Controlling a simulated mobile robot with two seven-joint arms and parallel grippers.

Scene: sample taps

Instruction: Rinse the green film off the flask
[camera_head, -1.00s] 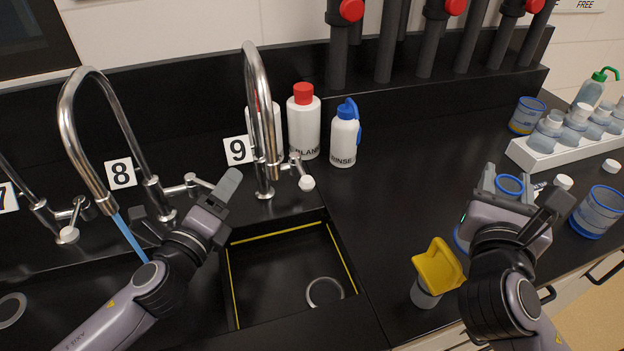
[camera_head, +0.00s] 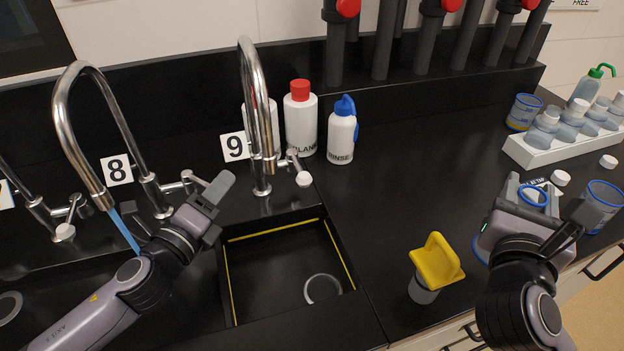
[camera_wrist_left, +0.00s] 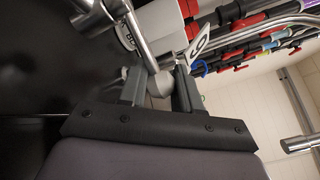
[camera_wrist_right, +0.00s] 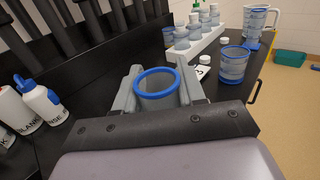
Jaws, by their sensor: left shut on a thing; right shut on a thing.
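My left gripper (camera_head: 213,187) is at the lever of tap 8, shut on its pale round knob (camera_wrist_left: 160,83). A blue stream of water (camera_head: 125,229) runs from tap 8's spout (camera_head: 103,201). My right gripper (camera_head: 533,193) is shut on a blue-rimmed, grey translucent vessel (camera_wrist_right: 158,93), over the counter at the right. Its rim also shows in the head view (camera_head: 534,197); the gripper hides most of its body. I see no green film on the part that shows, and cannot tell whether this is the flask.
Tap 9 (camera_head: 256,110) stands over a black basin (camera_head: 270,262). A yellow-topped container (camera_head: 437,262), BLANK bottle (camera_head: 300,118) and RINSE bottle (camera_head: 342,132) stand on the counter. A white bottle rack (camera_head: 535,152) and blue-rimmed beakers (camera_head: 602,207) are at the right.

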